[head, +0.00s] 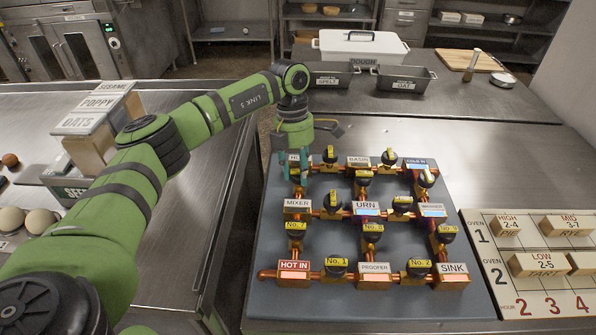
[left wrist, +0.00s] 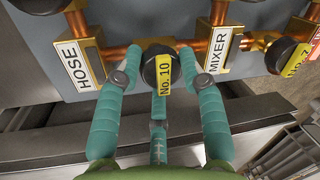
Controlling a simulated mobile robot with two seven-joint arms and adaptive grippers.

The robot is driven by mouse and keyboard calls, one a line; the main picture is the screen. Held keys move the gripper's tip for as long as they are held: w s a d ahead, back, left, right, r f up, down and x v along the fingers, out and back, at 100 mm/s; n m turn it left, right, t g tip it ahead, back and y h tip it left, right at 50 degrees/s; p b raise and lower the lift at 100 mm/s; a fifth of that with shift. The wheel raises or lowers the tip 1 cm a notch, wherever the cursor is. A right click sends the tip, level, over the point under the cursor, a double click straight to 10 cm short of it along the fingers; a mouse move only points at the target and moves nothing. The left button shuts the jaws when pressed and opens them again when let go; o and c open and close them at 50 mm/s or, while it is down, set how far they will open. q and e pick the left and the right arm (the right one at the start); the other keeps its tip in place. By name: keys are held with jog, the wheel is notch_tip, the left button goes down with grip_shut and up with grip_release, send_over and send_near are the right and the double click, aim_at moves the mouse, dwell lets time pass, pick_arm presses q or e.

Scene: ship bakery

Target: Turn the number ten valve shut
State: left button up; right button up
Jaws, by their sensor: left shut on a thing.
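The number ten valve is a black round knob (left wrist: 150,66) with a yellow "No. 10" tag. In the left wrist view it sits on the copper pipe between the HOSE block (left wrist: 77,62) and the MIXER block (left wrist: 218,48). Its yellow tag lies crosswise to that pipe. My left gripper (left wrist: 158,58) is shut on this knob, with teal fingers on both sides and a third below. In the head view my left gripper (head: 293,166) reaches down at the board's back left corner and largely hides the knob.
The dark board (head: 375,312) carries several more numbered valves on copper pipes, including number seven (head: 296,226) close by. An oven timetable board (head: 480,232) lies to the right. Dark tins (head: 404,78) stand at the back. The steel counter (head: 460,150) behind the board is clear.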

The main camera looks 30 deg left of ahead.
dwell(0.4)
pick_arm(q)
jog(key=o, duration=1.1)
jog(key=shift+o, duration=0.2)
jog(key=shift+r, duration=0.1)
jog(key=v, duration=1.1)
jog(key=shift+r, duration=0.35)
jog(key=shift+w, duration=0.1)
